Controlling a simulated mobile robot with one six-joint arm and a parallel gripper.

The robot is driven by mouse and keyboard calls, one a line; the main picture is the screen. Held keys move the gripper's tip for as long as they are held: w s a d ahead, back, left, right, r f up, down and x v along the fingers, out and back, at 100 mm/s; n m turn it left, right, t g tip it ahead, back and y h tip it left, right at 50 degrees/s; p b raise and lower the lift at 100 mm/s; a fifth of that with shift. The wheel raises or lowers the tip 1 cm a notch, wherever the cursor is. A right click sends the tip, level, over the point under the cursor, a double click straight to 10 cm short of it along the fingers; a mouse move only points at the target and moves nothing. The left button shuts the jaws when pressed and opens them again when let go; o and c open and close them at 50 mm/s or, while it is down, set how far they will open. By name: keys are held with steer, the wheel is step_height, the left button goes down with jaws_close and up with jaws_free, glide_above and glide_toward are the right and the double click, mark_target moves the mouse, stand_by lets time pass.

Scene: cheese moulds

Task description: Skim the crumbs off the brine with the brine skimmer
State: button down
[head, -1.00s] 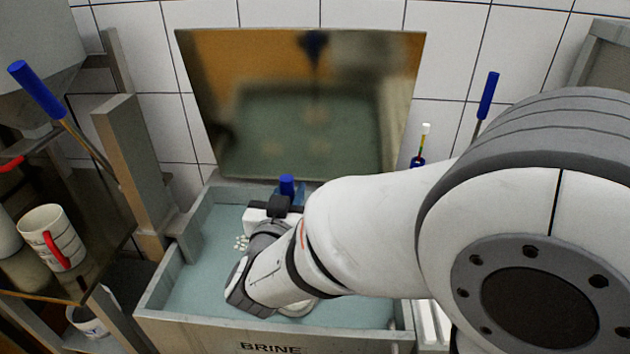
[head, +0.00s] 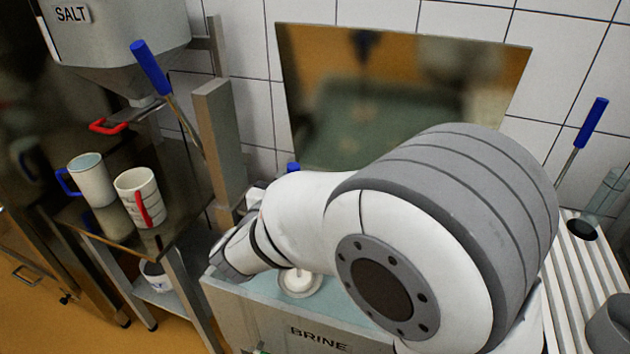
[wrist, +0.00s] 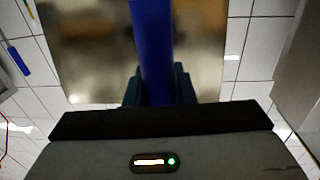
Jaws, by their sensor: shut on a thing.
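A blue handle, which I take to be the brine skimmer (wrist: 152,45), stands upright between the fingers of my gripper (wrist: 157,88) in the wrist view. My gripper is shut on it. In the head view only the top of this blue handle (head: 293,168) shows above my arm, and the gripper is mostly hidden. The skimmer's lower end is out of sight. The brine (head: 348,298) is pale green-blue in a grey tank (head: 262,315) marked BRINE, largely covered by my arm. A pale round thing (head: 298,284) shows in the brine beside my arm. No crumbs are visible now.
A dark tilted mirror (head: 400,90) stands behind the tank. At left are a white mug (head: 90,180), a mug with a red handle (head: 138,197), a salt hopper (head: 120,35) and a blue-handled tool (head: 150,68). Another blue-handled tool (head: 592,120) stands at right above a slatted rack (head: 570,290).

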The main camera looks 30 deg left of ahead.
steer(key=shift+a, duration=2.85)
steer(key=w, duration=1.7)
steer(key=w+d+b, duration=0.2)
steer(key=d+b, duration=0.3)
steer(key=d, duration=0.9)
steer(key=w+d+b, duration=0.3)
steer(key=d+b, duration=0.1)
steer(key=d, duration=1.1)
step_height(320, 180, up, 13)
steer(key=p, duration=0.9)
steer(key=shift+s+a+p, duration=0.15)
steer(key=shift+a+p, duration=0.05)
steer(key=shift+p, duration=0.1)
